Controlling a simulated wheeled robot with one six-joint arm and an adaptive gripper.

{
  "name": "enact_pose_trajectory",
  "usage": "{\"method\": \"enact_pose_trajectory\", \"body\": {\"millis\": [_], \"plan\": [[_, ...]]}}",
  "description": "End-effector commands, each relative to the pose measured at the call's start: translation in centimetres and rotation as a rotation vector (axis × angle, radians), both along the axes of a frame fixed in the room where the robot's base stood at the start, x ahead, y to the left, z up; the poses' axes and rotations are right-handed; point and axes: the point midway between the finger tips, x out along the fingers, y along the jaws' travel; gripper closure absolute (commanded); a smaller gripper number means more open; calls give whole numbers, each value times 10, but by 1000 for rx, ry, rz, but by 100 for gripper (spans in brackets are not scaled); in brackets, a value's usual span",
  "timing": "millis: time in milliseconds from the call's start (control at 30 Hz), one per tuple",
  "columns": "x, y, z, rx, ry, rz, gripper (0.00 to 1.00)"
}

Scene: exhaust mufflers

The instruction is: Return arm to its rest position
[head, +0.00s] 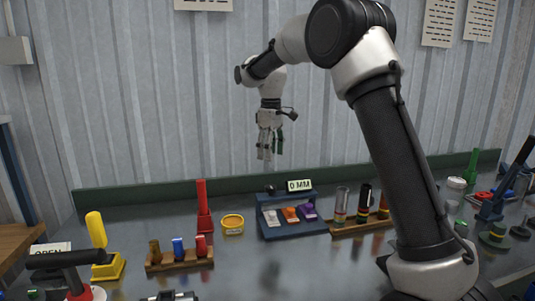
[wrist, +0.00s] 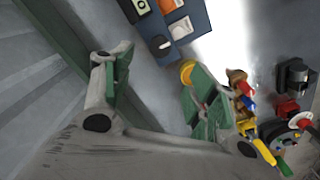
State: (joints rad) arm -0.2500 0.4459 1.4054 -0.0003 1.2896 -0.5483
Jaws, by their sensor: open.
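My gripper (head: 269,150) hangs at the end of my arm, pointing down, in front of the corrugated wall and well above the back of the bench. Its fingers are apart and nothing is between them. In the wrist view the two fingers of my gripper (wrist: 155,95) stand apart with green inner pads, and grey bench top shows between them. My arm bends over from the right side of the head view.
The dark bench (head: 270,265) holds a blue stand (head: 290,229) with coloured pieces and a "0 MM" sign (head: 300,185), a yellow ring (head: 232,223), wooden racks (head: 180,262) and a red post (head: 204,205). A green ledge (head: 140,197) runs along the wall. Air around my gripper is clear.

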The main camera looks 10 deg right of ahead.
Motion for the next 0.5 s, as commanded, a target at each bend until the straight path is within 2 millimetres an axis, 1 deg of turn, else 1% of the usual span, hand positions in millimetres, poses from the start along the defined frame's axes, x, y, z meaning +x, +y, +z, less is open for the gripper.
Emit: {"method": "enact_pose_trajectory", "body": {"millis": [133, 167, 200, 233, 267, 333, 400, 467, 500], "plan": [[4, 1, -2, 6, -20, -78, 42], [1, 0, -11, 4, -11, -110, 42], [-6, -1, -24, -1, 7, -143, 42], [-13, -3, -33, -6, 20, -169, 42], [-23, -6, -38, -9, 27, -197, 42], [-49, -15, -39, -12, 31, -264, 42], [-77, -28, -35, -9, 25, -328, 42], [-100, -38, -31, -6, 16, -376, 42], [-116, -46, -28, -3, 10, -409, 42]]}}
